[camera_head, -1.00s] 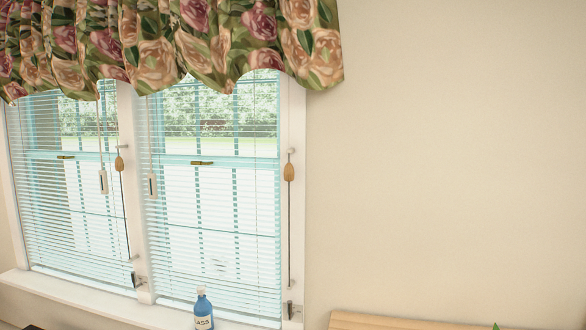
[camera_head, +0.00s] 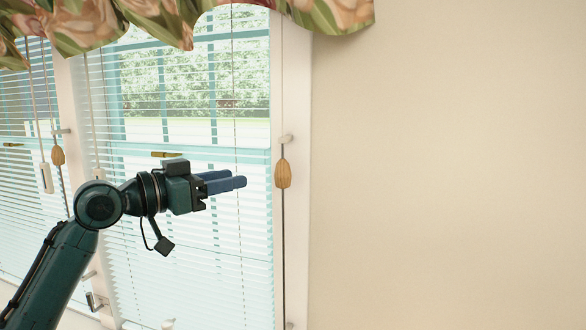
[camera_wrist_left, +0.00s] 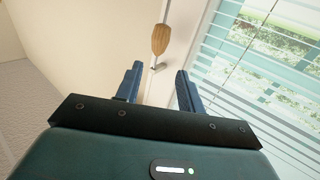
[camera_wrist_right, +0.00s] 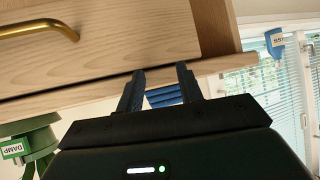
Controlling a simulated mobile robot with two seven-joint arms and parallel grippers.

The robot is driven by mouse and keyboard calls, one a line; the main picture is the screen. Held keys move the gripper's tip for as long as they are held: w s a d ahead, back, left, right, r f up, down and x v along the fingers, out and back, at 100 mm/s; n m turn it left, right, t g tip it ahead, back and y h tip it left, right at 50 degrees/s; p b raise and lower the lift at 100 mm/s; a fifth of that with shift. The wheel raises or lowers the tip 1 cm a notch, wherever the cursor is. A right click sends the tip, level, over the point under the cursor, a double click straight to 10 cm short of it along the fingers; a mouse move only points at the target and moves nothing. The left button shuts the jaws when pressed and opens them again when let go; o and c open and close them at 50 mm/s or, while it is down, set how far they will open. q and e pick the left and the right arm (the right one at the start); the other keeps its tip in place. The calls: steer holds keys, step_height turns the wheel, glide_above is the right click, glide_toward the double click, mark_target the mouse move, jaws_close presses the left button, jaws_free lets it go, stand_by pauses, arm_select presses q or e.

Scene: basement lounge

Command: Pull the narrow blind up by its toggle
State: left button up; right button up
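A wooden toggle (camera_head: 283,173) hangs on a cord along the right window frame, at the right edge of the right blind (camera_head: 185,225). Another wooden toggle (camera_head: 58,155) hangs by the left blind (camera_head: 15,190). I cannot tell which blind is the narrower. My left gripper (camera_head: 234,182) is open and empty, pointing right, left of the right toggle in the picture. In the left wrist view that toggle (camera_wrist_left: 161,38) shows beyond the fingertips, roughly between them, apart from them. My right gripper (camera_wrist_right: 160,72) is open, outside the head view; nothing is clearly held.
A floral valance (camera_head: 160,15) hangs over the windows. Bare wall (camera_head: 450,170) fills the right side. In the right wrist view, a wooden drawer front (camera_wrist_right: 100,45) with a brass handle (camera_wrist_right: 40,28) is close by, with a green container (camera_wrist_right: 35,145) and blue bottle (camera_wrist_right: 275,42).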

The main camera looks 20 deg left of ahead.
mark_target(276, 171)
arm_select(q)
steer(key=p+x, duration=0.4)
steer(key=x, duration=0.8)
steer(key=shift+d+r, duration=0.1)
steer(key=shift+w+d, duration=0.2)
steer(key=shift+w, duration=0.15)
steer(key=shift+c, duration=0.2)
jaws_close()
